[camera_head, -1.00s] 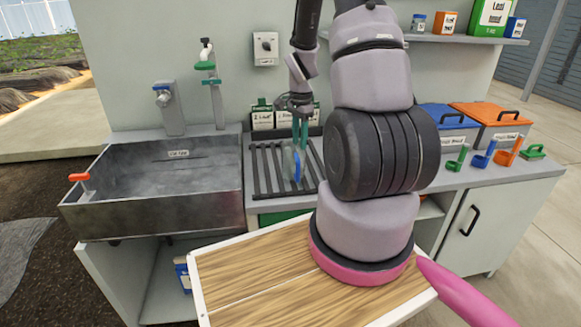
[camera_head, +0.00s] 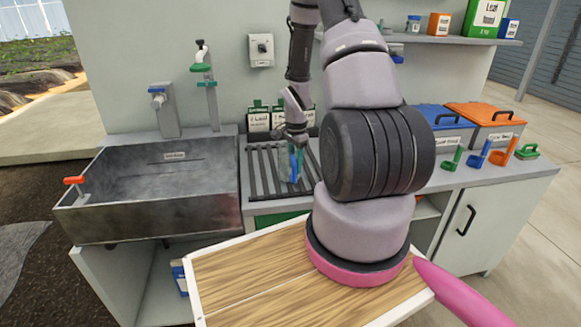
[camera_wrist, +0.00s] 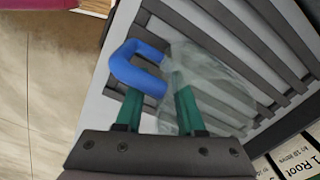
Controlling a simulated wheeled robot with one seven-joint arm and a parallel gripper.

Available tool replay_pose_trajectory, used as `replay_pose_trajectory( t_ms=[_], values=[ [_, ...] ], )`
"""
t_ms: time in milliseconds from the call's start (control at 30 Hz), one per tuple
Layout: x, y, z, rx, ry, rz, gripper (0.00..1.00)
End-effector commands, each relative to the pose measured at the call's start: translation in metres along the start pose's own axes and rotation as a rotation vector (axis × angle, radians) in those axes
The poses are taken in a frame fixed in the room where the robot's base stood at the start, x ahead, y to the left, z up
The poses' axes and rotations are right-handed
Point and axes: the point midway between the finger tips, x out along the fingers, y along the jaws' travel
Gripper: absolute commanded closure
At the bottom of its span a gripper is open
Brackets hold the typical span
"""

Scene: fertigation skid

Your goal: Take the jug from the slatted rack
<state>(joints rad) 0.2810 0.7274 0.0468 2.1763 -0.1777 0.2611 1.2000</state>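The jug (camera_head: 285,163) is clear, with a blue handle, and stands on the dark slatted rack (camera_head: 262,182) beside the sink. In the wrist view its see-through body (camera_wrist: 222,88) is over the slats, with the blue handle (camera_wrist: 136,66) to its left. My gripper (camera_head: 295,152) is down at the jug from above. In the wrist view my gripper (camera_wrist: 158,98) has its green fingers apart, with part of the handle in the gap and the right finger by the jug's body. Whether a finger touches the jug I cannot tell.
The deep metal sink (camera_head: 150,190) is left of the rack. Labelled boxes (camera_head: 258,118) stand close behind the rack. Orange-lidded (camera_head: 485,113) and blue-lidded (camera_head: 440,116) bins and several coloured scoops are on the right counter. A shelf (camera_head: 450,40) is above.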

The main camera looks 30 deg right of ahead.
Motion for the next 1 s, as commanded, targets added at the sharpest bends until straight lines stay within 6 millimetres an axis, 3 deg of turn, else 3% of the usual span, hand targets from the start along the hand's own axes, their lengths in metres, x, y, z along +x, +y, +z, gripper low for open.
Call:
replay_pose_trajectory(
  t_ms=[33,100,1000],
  values=[
    [-0.0001,0.0001,0.0,0.0,0.0,0.0,0.81],
    [-0.0001,0.0001,0.0001,0.0,0.0,0.0,1.0],
    [-0.0004,0.0001,0.0001,-0.001,0.0,0.0,1.0]
  ],
)
